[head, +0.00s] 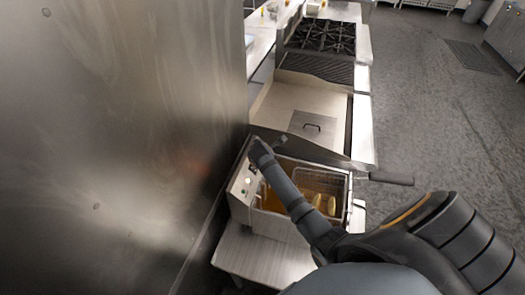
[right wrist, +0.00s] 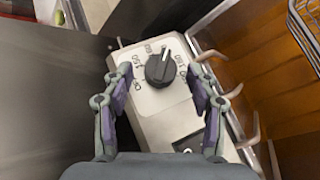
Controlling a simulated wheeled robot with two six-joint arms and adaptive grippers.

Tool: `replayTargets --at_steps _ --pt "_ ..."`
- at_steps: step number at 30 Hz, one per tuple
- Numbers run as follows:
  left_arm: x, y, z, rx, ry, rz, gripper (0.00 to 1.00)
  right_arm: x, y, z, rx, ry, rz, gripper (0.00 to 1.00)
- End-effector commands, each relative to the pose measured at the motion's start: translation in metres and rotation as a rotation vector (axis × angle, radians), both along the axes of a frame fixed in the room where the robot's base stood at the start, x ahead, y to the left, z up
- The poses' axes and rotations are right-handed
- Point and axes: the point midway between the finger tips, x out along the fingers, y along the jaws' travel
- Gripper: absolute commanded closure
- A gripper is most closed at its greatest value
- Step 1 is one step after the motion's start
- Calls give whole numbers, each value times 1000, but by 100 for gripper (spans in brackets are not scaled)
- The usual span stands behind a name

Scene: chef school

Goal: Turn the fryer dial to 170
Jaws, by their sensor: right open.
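The fryer dial (right wrist: 160,68) is a round black knob with a white pointer mark, on a pale plate with printed markings. The mark points toward the top of the right wrist view, slightly right. The small markings are hard to read. My right gripper (right wrist: 154,80) is open, with one finger on each side of the dial and visible gaps between. In the head view the fryer (head: 240,212) stands below centre; my right arm reaches across it, and my right gripper (head: 262,152) is at its control panel, hiding the dial. My left gripper is not in view.
A dark switch (right wrist: 188,146) sits below the dial. Metal hooks and a wire basket (head: 322,181) are beside the panel, over the oil. A large steel wall (head: 120,140) stands close on the left. A flat griddle (head: 300,106) and stove (head: 322,36) lie beyond.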

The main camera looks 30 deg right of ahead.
Motion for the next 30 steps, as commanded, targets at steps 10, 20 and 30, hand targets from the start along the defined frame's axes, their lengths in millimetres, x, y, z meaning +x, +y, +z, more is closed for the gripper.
replayTargets --at_steps 10,20,30 --pt "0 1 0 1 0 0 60 -26 19 31 2 -2 1 42" --pt "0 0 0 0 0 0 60 -65 45 77 2 0 0 42" --pt "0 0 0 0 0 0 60 -71 47 84 0 1 0 42"
